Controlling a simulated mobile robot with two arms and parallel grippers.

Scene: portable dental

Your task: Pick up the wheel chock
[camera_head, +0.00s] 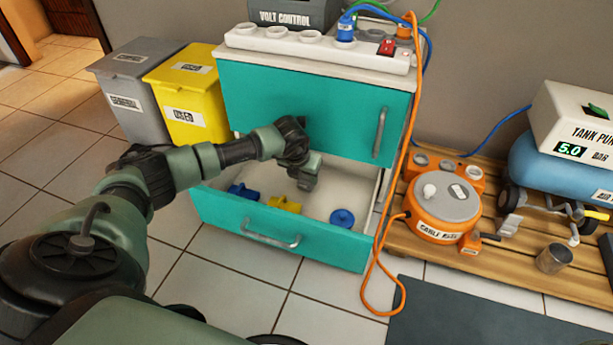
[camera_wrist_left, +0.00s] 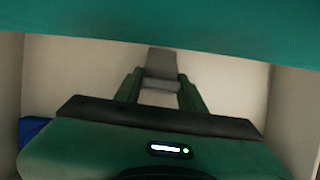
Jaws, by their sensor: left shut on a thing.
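The open lower drawer (camera_head: 210,208) of the teal cabinet holds my left gripper (camera_head: 306,180), which reaches down into it from the left. In the left wrist view, the two green fingers of the left gripper (camera_wrist_left: 160,88) are shut on a grey block, which I take to be the wheel chock (camera_wrist_left: 162,64). The block sits between the fingertips and extends beyond them. Its underside and any contact with the drawer floor are hidden. In the head view the gripper and arm largely hide the block. My right gripper is not in view.
The drawer also holds a blue piece (camera_head: 243,192), a yellow piece (camera_head: 284,204) and a blue round piece (camera_head: 342,218). The closed upper drawer (camera_head: 300,95) overhangs the gripper. An orange cable (camera_head: 366,270) hangs right of the drawer. An orange cable reel (camera_head: 440,212) stands on the pallet.

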